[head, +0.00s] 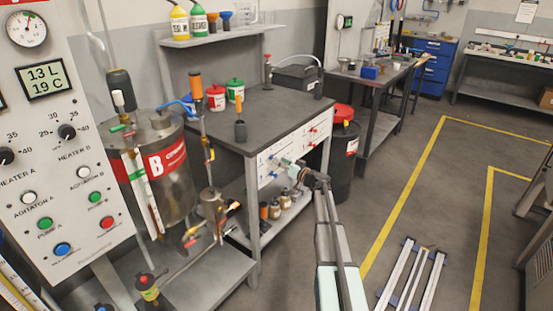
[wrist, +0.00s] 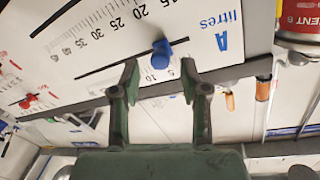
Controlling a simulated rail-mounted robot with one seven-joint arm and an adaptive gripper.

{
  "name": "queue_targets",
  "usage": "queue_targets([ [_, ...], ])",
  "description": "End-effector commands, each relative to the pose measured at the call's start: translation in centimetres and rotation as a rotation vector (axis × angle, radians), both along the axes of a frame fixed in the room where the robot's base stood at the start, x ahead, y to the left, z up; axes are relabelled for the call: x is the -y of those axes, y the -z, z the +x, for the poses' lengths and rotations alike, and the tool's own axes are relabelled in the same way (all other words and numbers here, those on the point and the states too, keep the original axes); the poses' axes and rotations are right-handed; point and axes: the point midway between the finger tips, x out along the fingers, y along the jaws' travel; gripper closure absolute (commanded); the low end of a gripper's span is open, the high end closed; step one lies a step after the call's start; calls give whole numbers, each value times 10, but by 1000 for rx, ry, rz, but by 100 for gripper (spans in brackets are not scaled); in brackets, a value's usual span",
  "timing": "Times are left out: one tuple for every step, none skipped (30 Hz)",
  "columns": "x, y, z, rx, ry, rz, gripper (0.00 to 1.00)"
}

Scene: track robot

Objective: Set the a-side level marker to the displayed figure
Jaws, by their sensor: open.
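The blue marker (wrist: 161,54) sits on a dark slot in the white a-side scale panel (wrist: 215,55), which appears upside down in the wrist view with a blue "A" and "litres". Numbers lie on both sides of the slot; the exact reading is unclear. My gripper (wrist: 160,80) is open, its fingers spread on either side of the marker's line and apart from it. In the head view my gripper (head: 298,168) is at the bench front by the scale panel (head: 268,165). The display (head: 44,79) reads 13 L and 19 C.
A red marker (wrist: 29,101) sits on a second scale at the left of the wrist view. The bench (head: 262,105) carries red and green pots. A black drum (head: 343,150) stands beside it. Floor on the right is mostly clear, with a rail frame (head: 412,275).

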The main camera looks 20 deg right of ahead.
Motion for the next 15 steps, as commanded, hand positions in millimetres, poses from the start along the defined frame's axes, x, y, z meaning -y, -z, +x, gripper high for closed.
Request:
queue_targets([
  [-2,-1,10,0,0,0,55],
  [-3,-1,13,0,0,0,55],
  [-5,-1,17,0,0,0,55],
  [-6,-1,20,0,0,1,55],
  [-7,-1,22,0,0,1,55],
  [-8,0,25,0,-1,1,55],
  [-9,0,26,0,0,1,55],
  [-9,0,27,0,0,1,55],
  [-10,0,29,1,0,1,55],
  [-10,0,29,1,0,1,55],
  [-10,0,30,1,0,1,55],
  [-11,0,30,1,0,1,55],
  [-11,0,30,0,1,1,55],
  [-11,0,30,0,1,1,55],
  [-11,0,30,0,1,1,55],
])
